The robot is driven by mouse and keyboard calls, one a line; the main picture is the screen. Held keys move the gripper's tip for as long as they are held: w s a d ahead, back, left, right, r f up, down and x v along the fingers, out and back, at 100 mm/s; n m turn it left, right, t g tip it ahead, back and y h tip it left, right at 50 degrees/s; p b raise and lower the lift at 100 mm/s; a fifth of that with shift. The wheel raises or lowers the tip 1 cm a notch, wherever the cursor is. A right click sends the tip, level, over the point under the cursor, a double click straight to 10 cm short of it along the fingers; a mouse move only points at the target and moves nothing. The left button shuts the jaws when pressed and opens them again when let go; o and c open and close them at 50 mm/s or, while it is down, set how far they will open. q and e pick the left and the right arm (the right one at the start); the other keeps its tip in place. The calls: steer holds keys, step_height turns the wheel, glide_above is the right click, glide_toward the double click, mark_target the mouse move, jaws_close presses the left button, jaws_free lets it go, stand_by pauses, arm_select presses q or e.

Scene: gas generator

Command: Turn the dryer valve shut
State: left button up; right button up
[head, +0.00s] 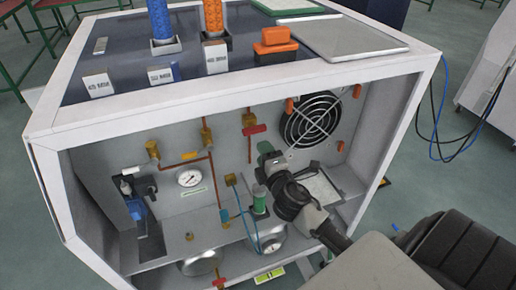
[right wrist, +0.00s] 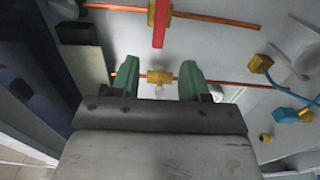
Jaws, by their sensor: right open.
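A valve with a red handle (head: 255,129) sits on a vertical copper pipe on the back panel of the cabinet. In the right wrist view, a red handle (right wrist: 160,25) lies across its orange pipe, beyond my fingertips. No readable label tells which valve is the dryer valve. My right gripper (head: 262,160) reaches into the cabinet below and beside the red handle. In the right wrist view its green fingers (right wrist: 188,78) are apart, with a brass fitting (right wrist: 160,77) on a pipe showing between them. Nothing is seen held. My left gripper is not in view.
A round fan grille (head: 311,118) is right of the red handle. Orange and blue columns (head: 161,22) stand on top. The white frame edges the opening.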

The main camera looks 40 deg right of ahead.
steer(key=s+a+f+m+g+y, duration=0.1)
steer(key=s+f+m+g, duration=0.35)
steer(key=f, duration=1.25)
steer(key=s+a+f+m+g+y, duration=0.15)
steer(key=s+f+g, duration=0.5)
steer(key=f, duration=0.95)
steer(key=s+a+f+m+g, duration=0.2)
steer(key=s+f, duration=0.3)
steer(key=s, duration=0.5)
steer(key=s+a+f+m+g+y+p, duration=0.1)
steer(key=s+a+f+m, duration=0.1)
steer(key=s+f, duration=0.4)
steer(key=s+a+f+m+g, duration=0.2)
steer(key=s+a+f+m, duration=0.1)
steer(key=s, duration=1.3)
step_height(320, 180, down, 3)
steer(key=shift+a+r+g, duration=0.15)
steer(key=shift+a+g, duration=0.15)
steer(key=shift+a, duration=0.15)
